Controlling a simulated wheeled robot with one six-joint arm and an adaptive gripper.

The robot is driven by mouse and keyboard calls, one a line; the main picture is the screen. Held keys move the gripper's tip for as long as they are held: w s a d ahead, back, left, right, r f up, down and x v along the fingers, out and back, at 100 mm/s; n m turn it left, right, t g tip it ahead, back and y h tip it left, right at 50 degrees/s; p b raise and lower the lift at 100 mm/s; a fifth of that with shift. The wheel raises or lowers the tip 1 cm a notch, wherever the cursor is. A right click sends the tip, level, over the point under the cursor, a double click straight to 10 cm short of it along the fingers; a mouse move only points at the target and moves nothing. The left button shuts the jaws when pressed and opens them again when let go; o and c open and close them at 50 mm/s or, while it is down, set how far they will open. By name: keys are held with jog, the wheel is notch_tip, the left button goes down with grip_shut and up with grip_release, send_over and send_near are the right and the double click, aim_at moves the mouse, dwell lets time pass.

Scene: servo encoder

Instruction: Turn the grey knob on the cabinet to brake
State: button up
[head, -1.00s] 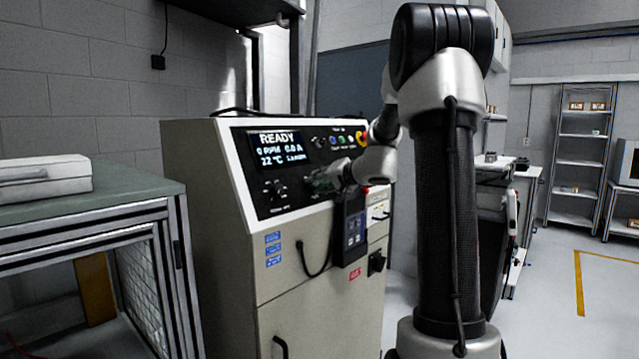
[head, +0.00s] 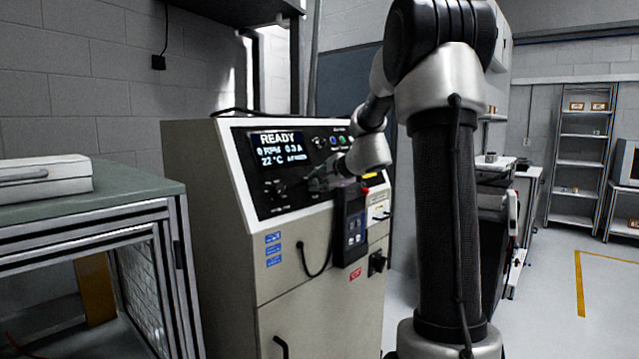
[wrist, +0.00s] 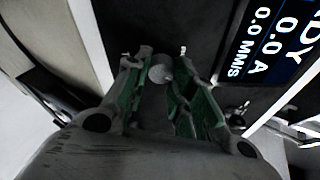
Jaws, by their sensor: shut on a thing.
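The beige cabinet (head: 205,235) has a sloped black panel (head: 245,160) with a lit display reading READY (head: 277,147). My gripper (head: 304,183) is at the lower part of this panel, below the display, small and dark in the head view. In the wrist view my gripper (wrist: 161,60) has its green-padded fingers on either side of a round grey knob (wrist: 160,73), shut on it. The knob's pointer and its labels, including brake, cannot be read. In the head view I cannot make out the held knob.
A dark handheld pendant (head: 352,225) hangs on the cabinet front by a cable. Small coloured buttons (head: 338,141) sit at the panel's upper right. A workbench (head: 120,196) with a white case (head: 45,178) stands to the left.

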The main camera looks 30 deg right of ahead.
jog(key=shift+m, duration=0.4)
jog(key=o, duration=1)
jog(key=shift+s, duration=0.1)
jog(key=v, duration=1.1)
jog(key=shift+s+d+r, duration=0.1)
jog(key=shift+s+r, duration=0.2)
